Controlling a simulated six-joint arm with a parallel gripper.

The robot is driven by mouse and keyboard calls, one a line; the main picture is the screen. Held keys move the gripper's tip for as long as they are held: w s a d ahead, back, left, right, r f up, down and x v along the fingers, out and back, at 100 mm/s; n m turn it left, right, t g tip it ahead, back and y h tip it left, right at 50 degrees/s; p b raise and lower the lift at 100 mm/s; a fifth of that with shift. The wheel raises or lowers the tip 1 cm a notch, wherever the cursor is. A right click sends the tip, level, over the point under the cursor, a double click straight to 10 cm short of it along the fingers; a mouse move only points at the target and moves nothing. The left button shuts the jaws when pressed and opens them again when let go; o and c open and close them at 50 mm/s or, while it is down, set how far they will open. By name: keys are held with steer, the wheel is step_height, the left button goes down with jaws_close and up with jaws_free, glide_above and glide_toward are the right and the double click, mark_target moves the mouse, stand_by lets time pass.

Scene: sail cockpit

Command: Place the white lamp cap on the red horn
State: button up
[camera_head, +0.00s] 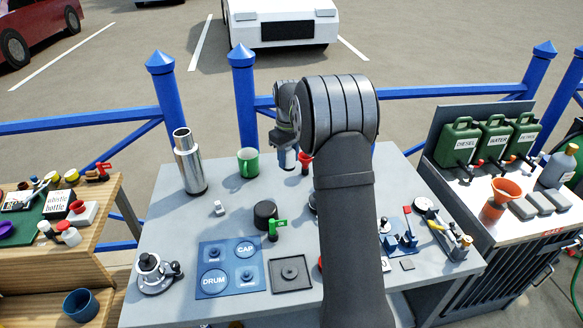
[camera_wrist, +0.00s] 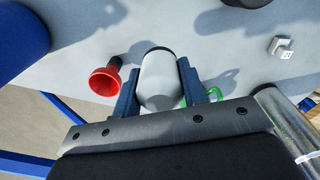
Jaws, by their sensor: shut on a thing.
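The white lamp cap (camera_wrist: 160,82) is a pale rounded cylinder between the two blue fingers of my gripper (camera_wrist: 158,90) in the wrist view. My gripper is shut on it. In the head view my gripper (camera_head: 287,150) hangs over the back of the grey table, with the pale cap below it. The red horn (camera_wrist: 106,79) is just left of my gripper in the wrist view, its red flared end facing the camera. In the head view the horn (camera_head: 304,158) shows just right of the gripper, partly hidden by my arm. The cap and horn appear apart.
A green mug (camera_head: 248,161) and a tall steel flask (camera_head: 188,165) stand left of my gripper. A small white block (camera_head: 219,208), a black round piece (camera_head: 265,213) and a blue mat (camera_head: 230,268) lie nearer. My arm hides the table's middle right.

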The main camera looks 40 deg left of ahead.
steer(key=w+d+r+n, duration=0.3)
steer(key=w+d+r, duration=0.6)
steer(key=w+d, duration=0.25)
steer(key=a+f, duration=0.2)
steer(key=a, duration=0.2)
steer(key=a+f, duration=0.2)
steer(key=a, duration=0.1)
steer(key=a+f, duration=0.2)
steer(key=a, duration=0.2)
steer(key=shift+s+a+f, duration=0.25)
steer(key=shift+s+a, duration=0.1)
steer(key=shift+s, duration=0.05)
steer(key=shift+a+f, duration=0.1)
steer(key=shift+f, duration=1.9)
steer(key=o, duration=0.5)
steer(key=shift+f, duration=0.2)
steer(key=o, duration=0.5)
steer(key=shift+c, duration=0.2)
steer(key=shift+r, duration=0.15)
step_height(320, 180, up, 12)
